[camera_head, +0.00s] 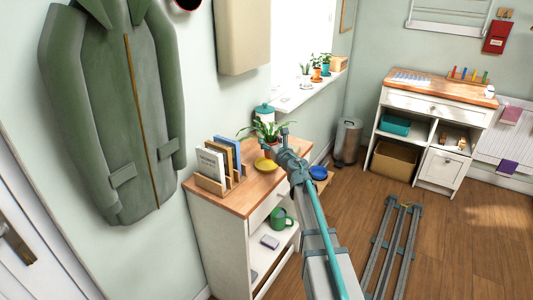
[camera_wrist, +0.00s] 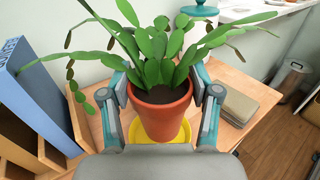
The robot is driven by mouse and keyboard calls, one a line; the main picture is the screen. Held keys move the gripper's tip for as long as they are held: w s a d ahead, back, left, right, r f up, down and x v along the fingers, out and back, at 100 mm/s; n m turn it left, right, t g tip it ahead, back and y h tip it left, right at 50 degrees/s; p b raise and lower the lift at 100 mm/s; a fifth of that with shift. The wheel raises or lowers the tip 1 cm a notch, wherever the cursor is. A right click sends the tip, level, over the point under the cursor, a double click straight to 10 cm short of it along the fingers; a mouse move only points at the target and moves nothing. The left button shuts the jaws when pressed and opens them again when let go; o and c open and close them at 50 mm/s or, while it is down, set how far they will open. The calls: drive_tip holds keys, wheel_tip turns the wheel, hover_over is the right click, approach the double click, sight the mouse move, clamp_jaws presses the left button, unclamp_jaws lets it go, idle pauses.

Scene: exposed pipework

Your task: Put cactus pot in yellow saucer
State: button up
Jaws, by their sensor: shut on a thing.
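The cactus pot is a terracotta pot (camera_wrist: 160,112) holding a plant with flat green segmented stems (camera_wrist: 160,45). My gripper (camera_wrist: 168,92) is shut on the pot, with one finger on each side near its rim. The yellow saucer (camera_wrist: 142,134) shows below and around the pot in the wrist view. In the head view the saucer (camera_head: 264,164) lies on the cabinet top, and the plant (camera_head: 262,131) rises just behind it. My gripper (camera_head: 282,148) hides much of the pot there. I cannot tell whether the pot's base touches the saucer.
A wooden holder with upright books (camera_head: 222,163) stands left of the saucer. A teal-lidded jar (camera_head: 264,112) stands behind the plant. A flat brown stack (camera_wrist: 240,106) lies right of the pot on the wooden top (camera_head: 240,195).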

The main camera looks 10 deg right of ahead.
drive_tip(key=shift+w+a+f, duration=0.25)
drive_tip(key=shift+w+f, duration=0.25)
drive_tip(key=shift+f, duration=0.15)
drive_tip(key=shift+w+a+f, duration=0.2)
drive_tip(key=shift+w+f, duration=0.25)
drive_tip(key=shift+f, duration=0.15)
drive_tip(key=shift+w+f+b, duration=0.1)
drive_tip(key=shift+f+b, duration=0.55)
drive_tip(key=shift+f, duration=0.95)
drive_tip(key=shift+f, duration=0.15)
drive_tip(key=o, duration=1.4)
drive_tip(key=shift+o, duration=0.2)
drive_tip(key=shift+r, duration=0.2)
drive_tip(key=b+v, duration=0.1)
drive_tip(key=v, duration=1.1)
